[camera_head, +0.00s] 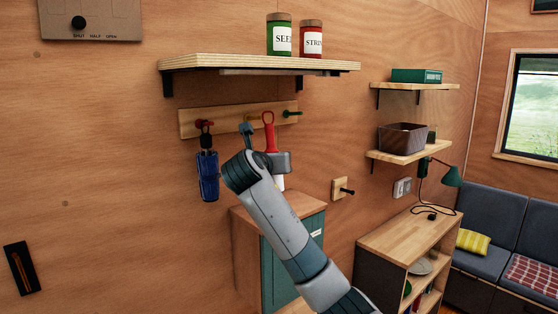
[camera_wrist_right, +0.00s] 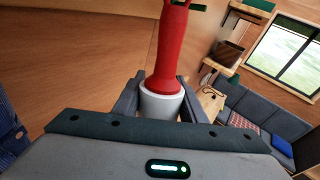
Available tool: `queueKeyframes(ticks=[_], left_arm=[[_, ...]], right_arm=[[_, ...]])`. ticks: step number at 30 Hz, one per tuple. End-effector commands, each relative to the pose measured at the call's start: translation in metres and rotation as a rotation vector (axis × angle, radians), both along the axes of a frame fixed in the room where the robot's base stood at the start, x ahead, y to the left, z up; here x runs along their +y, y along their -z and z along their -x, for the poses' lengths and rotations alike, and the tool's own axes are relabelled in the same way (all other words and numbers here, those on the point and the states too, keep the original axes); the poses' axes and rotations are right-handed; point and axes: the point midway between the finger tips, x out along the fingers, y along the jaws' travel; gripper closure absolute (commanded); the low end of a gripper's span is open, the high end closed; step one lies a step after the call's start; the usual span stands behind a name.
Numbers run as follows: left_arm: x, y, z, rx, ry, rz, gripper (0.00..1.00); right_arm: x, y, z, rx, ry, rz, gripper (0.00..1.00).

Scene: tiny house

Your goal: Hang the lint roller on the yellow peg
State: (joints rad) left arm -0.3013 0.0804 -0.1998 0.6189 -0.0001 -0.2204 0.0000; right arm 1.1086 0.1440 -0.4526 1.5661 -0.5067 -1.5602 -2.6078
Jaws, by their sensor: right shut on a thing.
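The lint roller (camera_head: 269,136) is upright, with its red handle and end loop up and its white part (camera_head: 278,183) down. My right gripper (camera_head: 278,161) is shut on it, around the white part just below the red handle in the wrist view (camera_wrist_right: 161,103). The loop is in front of the wooden peg rail (camera_head: 228,122), left of the green peg (camera_head: 292,113). The yellow peg (camera_head: 251,118) is small and partly hidden near the loop. I cannot tell whether the loop touches it. My left gripper is out of view.
A folded blue umbrella (camera_head: 207,176) hangs from the red peg (camera_head: 204,124), left of my arm. A shelf (camera_head: 230,63) with two tins is above the rail. A teal cabinet (camera_head: 309,254) stands below. A black peg (camera_head: 346,191) juts out at the lower right.

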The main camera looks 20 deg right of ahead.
Motion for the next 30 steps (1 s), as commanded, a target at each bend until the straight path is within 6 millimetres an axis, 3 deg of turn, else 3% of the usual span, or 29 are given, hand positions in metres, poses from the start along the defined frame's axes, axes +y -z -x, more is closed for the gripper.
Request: queueKeyframes(ticks=[30], left_arm=[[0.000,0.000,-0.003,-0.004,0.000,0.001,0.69]], right_arm=[[0.017,0.004,-0.047,0.001,0.000,0.002,0.87]])
